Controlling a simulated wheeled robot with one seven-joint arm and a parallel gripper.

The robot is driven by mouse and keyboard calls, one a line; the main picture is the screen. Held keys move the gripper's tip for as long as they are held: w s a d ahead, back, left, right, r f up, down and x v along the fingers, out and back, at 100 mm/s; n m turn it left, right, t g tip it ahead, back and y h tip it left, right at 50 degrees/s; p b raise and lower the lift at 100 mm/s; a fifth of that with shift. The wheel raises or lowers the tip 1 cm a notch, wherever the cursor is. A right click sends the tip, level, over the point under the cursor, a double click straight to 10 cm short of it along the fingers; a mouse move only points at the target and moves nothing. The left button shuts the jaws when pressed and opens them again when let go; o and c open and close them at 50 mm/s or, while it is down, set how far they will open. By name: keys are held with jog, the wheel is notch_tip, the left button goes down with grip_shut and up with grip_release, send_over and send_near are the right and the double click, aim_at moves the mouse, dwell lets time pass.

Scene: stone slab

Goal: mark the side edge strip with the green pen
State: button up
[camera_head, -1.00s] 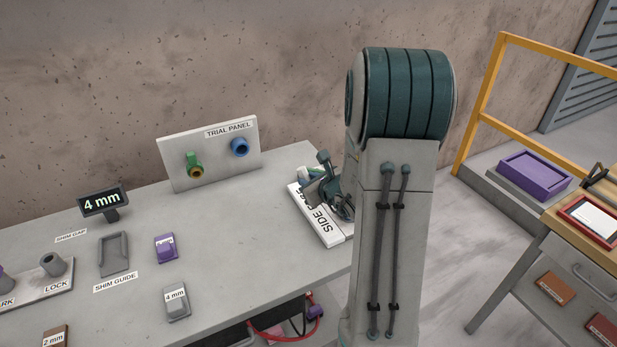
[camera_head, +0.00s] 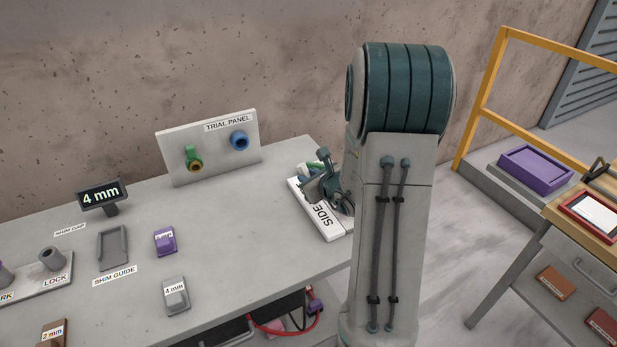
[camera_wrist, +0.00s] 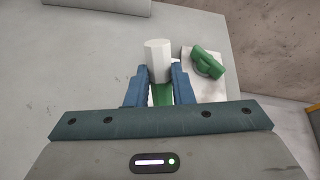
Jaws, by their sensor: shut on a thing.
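The side edge strip (camera_head: 333,232) is a long white piece lying at the right end of the grey bench. The word SIDE shows on its near part; my gripper (camera_head: 322,187) and arm cover much of the rest. In the wrist view, my gripper (camera_wrist: 160,85) has its blue fingers shut on the green pen (camera_wrist: 162,95), which has a green body and a pale, many-sided end. In the wrist view a green piece (camera_wrist: 208,62) sits on a pale plate right of the fingers. Whether the pen touches the strip is hidden.
The trial panel (camera_head: 209,149) stands at the back of the bench. A 4 mm display (camera_head: 103,195), a shim guide (camera_head: 112,247), a purple block (camera_head: 165,241) and a grey 4 mm block (camera_head: 176,294) are to the left. The bench between them and the strip is clear.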

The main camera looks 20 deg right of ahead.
jog(key=shift+f+b, duration=0.6)
jog(key=shift+b, duration=0.5)
dwell(2.1)
jog(key=shift+w+a+r+b, duration=0.1)
jog(key=shift+w+a+b, duration=0.55)
jog(key=shift+b, duration=0.55)
jog(key=shift+w+a+r+b, duration=0.1)
jog(key=shift+w+a+b, duration=0.2)
jog(key=shift+w+b, duration=0.75)
dwell(2.5)
